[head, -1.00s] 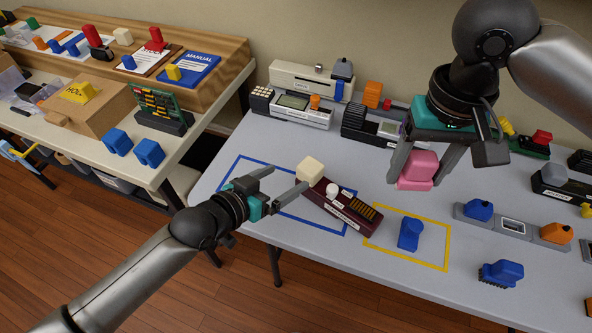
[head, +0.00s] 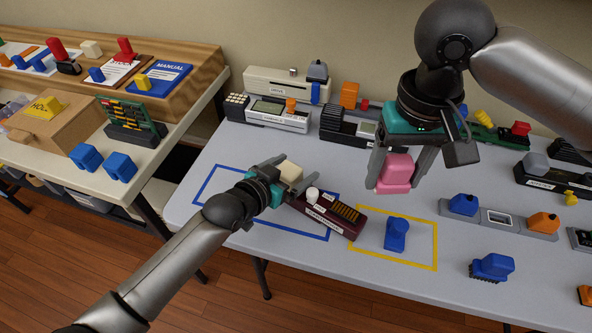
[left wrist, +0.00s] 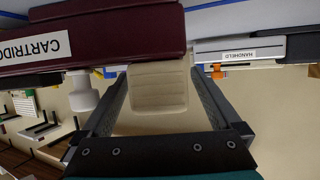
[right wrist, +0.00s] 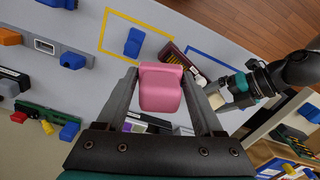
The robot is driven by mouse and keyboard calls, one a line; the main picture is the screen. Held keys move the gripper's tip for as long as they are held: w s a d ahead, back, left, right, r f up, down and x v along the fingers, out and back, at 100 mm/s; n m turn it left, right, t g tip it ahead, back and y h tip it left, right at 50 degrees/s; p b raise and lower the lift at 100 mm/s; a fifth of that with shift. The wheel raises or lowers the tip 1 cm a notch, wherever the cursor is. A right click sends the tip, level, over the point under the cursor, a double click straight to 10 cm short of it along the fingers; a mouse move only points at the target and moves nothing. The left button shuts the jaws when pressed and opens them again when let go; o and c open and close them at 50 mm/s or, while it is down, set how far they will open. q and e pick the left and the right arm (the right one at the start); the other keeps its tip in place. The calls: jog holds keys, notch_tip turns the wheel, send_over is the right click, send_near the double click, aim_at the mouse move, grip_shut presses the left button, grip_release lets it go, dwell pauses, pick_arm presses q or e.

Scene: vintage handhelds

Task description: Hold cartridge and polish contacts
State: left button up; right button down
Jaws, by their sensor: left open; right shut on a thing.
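The dark maroon cartridge (head: 318,224) lies slanted on the table, with gold contacts (head: 346,212), a white knob (head: 312,194) and a cream block (head: 291,171) at its left end. My left gripper (head: 284,181) is open at the cream block. In the left wrist view the cream block (left wrist: 160,88) sits between the spread fingers, and the maroon body (left wrist: 110,28) shows its label. My right gripper (head: 396,178) is shut on a pink block (head: 395,172), held above the table behind the yellow outline. The pink block (right wrist: 160,88) fills the fingers in the right wrist view.
A blue knobbed piece (head: 396,234) stands inside the yellow outline (head: 434,250). A blue brush-like piece (head: 492,266) lies at the front right. Handheld consoles (head: 280,114) line the back. A side table with a cardboard box (head: 55,125) stands left.

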pick_arm(q)
jog(key=shift+w+d+f, duration=0.2)
jog(key=shift+w+d, duration=0.15)
jog(key=shift+w, duration=0.05)
grip_shut()
dwell(0.7)
